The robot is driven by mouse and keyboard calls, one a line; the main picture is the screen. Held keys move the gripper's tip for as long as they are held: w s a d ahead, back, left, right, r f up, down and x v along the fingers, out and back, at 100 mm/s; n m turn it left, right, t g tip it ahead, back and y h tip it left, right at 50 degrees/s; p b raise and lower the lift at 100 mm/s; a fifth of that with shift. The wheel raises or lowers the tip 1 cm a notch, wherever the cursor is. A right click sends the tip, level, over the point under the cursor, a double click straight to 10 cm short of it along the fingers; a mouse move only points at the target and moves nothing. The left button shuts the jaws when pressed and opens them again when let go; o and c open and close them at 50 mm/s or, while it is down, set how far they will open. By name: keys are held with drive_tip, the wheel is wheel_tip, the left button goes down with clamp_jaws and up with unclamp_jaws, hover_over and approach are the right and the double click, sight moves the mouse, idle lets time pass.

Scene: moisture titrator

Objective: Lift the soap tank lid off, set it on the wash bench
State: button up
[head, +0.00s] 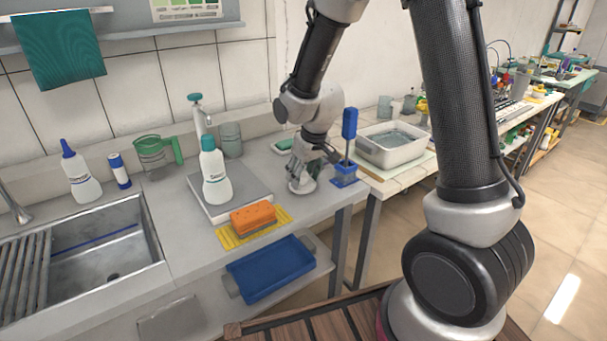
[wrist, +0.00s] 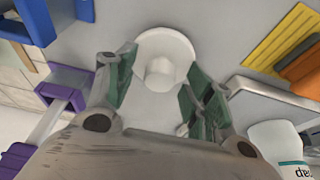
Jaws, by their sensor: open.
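A round white lid (head: 301,187) with a raised knob (wrist: 160,72) is at the right end of the wash bench (head: 180,240). I cannot tell whether it lies on the bench top or covers a tank opening there; no separate tank body shows. My gripper (head: 303,176) points down right over the lid. In the wrist view its fingers (wrist: 158,85) are open, one on each side of the knob. Nothing is held between them. Whether the fingers touch the knob is unclear.
A blue stand with a blue-handled brush (head: 349,130) stands close right of the gripper. To the left are a white bottle (head: 215,172) on a grey plate and an orange sponge (head: 253,217) on a yellow cloth. The bench's front edge is near.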

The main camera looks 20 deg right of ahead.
drive_tip(key=shift+r, duration=0.1)
drive_tip(key=v, duration=0.7)
drive_tip(key=shift+r, duration=0.4)
idle(1.0)
drive_tip(key=shift+s, duration=0.15)
drive_tip(key=v, duration=1.2)
drive_tip(key=shift+d, duration=0.1)
drive_tip(key=s+d+r+m, duration=0.1)
drive_tip(key=s+d, duration=0.5)
drive_tip(key=s, duration=0.4)
drive_tip(key=s+d+r+m+t+h, duration=0.1)
drive_tip(key=s+d+m, duration=0.1)
drive_tip(key=s+d, duration=0.5)
drive_tip(key=shift+s+m, duration=0.3)
drive_tip(key=shift+s, duration=1.5)
